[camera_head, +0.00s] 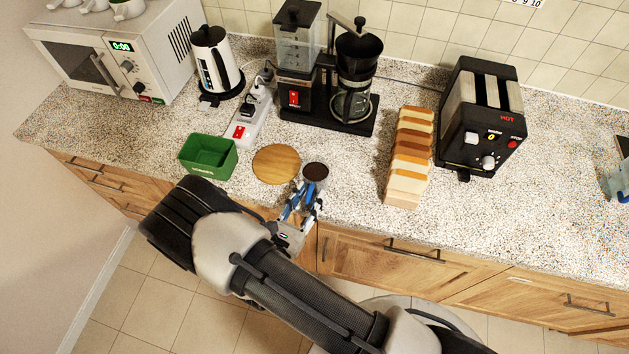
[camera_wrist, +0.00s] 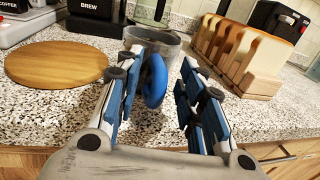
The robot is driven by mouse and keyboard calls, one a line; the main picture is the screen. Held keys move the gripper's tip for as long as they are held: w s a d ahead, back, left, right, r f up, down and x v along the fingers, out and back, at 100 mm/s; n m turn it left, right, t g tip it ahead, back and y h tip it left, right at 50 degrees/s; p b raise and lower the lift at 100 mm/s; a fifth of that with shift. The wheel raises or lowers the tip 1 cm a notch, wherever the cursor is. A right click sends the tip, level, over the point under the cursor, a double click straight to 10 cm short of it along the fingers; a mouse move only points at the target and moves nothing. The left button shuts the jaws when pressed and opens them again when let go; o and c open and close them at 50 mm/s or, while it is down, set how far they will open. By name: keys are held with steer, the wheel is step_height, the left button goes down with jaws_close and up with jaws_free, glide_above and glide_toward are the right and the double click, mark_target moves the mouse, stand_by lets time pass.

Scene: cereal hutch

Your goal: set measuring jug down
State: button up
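The measuring jug (camera_wrist: 160,42) is a grey, see-through cup with a blue handle (camera_wrist: 155,80). In the wrist view it is just beyond my gripper (camera_wrist: 160,62), with its handle toward me. In the head view the jug (camera_head: 315,171) shows a dark round top near the counter's front edge, right of the round wooden board. It looks upright on the counter, though its base is partly hidden. My gripper (camera_head: 306,191) is open, its two fingers apart on either side of the handle. I see a gap at the right finger; the handle is close to the left one.
The wooden board (camera_head: 276,164) and a green bin (camera_head: 208,157) lie to the left. A row of bread slices (camera_head: 410,157) and a toaster (camera_head: 481,115) are to the right. A coffee maker (camera_head: 355,85) stands behind. Speckled counter is free between jug and bread.

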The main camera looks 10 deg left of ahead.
steer(key=shift+c, duration=0.2)
jaws_close()
stand_by(0.3)
stand_by(0.3)
